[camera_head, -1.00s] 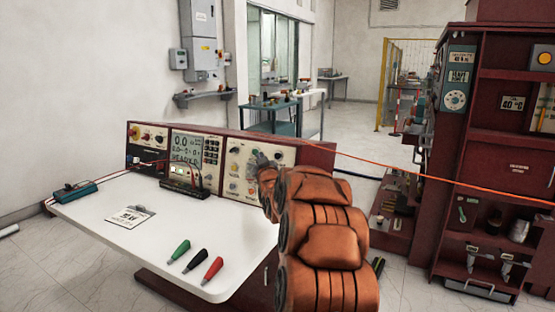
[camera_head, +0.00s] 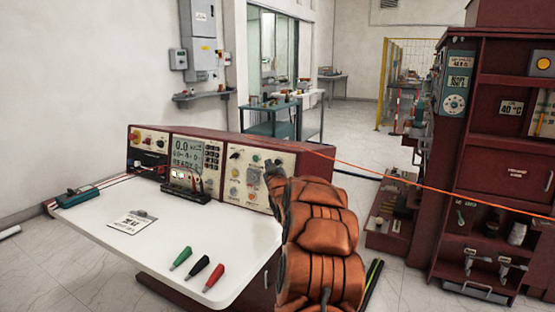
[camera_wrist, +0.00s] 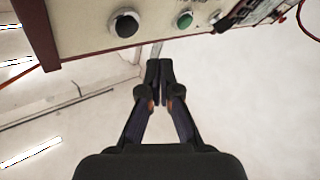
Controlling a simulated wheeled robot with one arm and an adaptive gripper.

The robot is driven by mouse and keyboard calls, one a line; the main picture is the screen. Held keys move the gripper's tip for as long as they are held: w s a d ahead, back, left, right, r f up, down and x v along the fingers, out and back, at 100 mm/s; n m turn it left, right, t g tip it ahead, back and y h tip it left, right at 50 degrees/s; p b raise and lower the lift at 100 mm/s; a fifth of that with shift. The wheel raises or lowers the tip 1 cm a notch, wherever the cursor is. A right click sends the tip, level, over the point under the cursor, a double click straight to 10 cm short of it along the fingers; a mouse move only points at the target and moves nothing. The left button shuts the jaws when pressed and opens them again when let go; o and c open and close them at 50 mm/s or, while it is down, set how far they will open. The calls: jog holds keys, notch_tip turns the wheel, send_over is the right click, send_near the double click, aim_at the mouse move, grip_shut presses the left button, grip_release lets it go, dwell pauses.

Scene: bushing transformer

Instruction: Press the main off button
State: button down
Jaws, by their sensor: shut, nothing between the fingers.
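The control console has a cream right-hand panel (camera_head: 233,187) with several knobs and buttons. My gripper (camera_head: 271,166) is shut and empty, in front of this panel's right side in the head view. In the wrist view my gripper's fingertips (camera_wrist: 159,65) are together, just below the panel edge and apart from its controls. A round black control (camera_wrist: 125,24) and a green button (camera_wrist: 184,20) show there on the panel. A red control (camera_head: 136,135) sits on the console's left panel. No label is readable, so I cannot tell which is the main off button.
A white worktop (camera_head: 150,250) extends in front of the console. It holds green, black and red probes (camera_head: 197,267), a paper (camera_head: 132,222) and a teal device (camera_head: 77,197). A dark red cabinet (camera_head: 450,165) stands at the right. An orange cable (camera_head: 400,180) runs across to it.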

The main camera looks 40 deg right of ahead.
jog(key=shift+w+d+f+p, duration=0.15)
jog(key=shift+w+d+p, duration=0.1)
jog(key=shift+d, duration=0.45)
jog(key=shift+w+d+f+p, duration=0.1)
jog(key=shift+w+d, duration=0.1)
jog(key=shift+d, duration=0.5)
dwell(0.5)
jog(key=shift+d, duration=0.4)
jog(key=shift+w+d+f+p, duration=0.2)
jog(key=shift+d+f+p, duration=0.1)
jog(key=shift+d, duration=0.15)
dwell(0.8)
jog(key=shift+a+r, duration=0.1)
jog(key=shift+s+a+r+b, duration=0.15)
jog(key=shift+s+a+b, duration=0.1)
jog(key=shift+a+b, duration=0.5)
jog(key=shift+s+a+r+b, duration=0.2)
jog(key=shift+s+a+b, duration=0.05)
jog(key=shift+a+b, duration=0.45)
jog(key=shift+s+a+r+b, duration=0.25)
jog(key=shift+a+b, duration=0.3)
jog(key=shift+a, duration=0.3)
jog(key=shift+s+a+r+b, duration=0.2)
jog(key=shift+a+b, duration=0.45)
jog(key=shift+a, duration=0.1)
